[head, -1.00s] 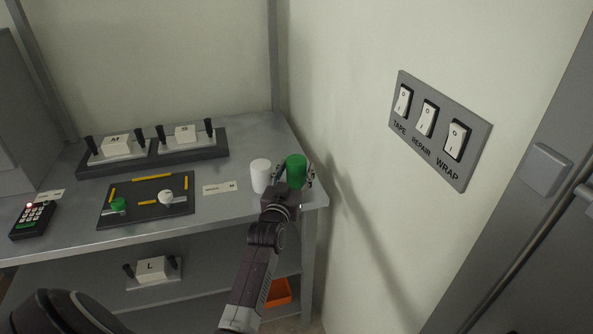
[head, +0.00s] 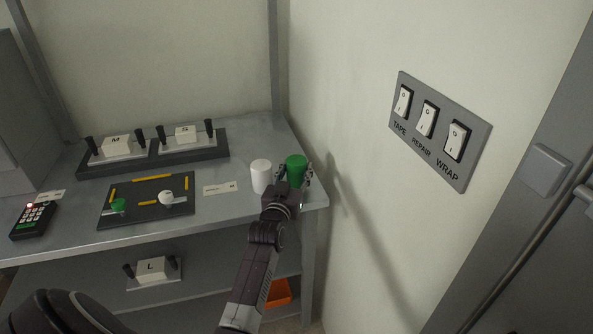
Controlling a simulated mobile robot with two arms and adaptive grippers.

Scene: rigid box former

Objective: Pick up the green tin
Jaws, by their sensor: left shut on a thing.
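The green tin (head: 297,168) stands upright near the right end of the grey workbench, close to the wall. My left gripper (head: 294,180) is around the tin and shut on it, with the arm reaching up from below. The fingers and wrist hide the tin's lower part, so I cannot tell whether its base touches the bench. A white tin (head: 261,176) stands just left of the gripper. My right gripper does not show.
A dark board (head: 146,207) with a green and a white knob lies to the left on the bench (head: 235,209). Behind it is a rack with blocks M (head: 116,146) and S (head: 185,134). A keypad (head: 33,220) sits far left. A switch panel (head: 440,128) is on the right wall.

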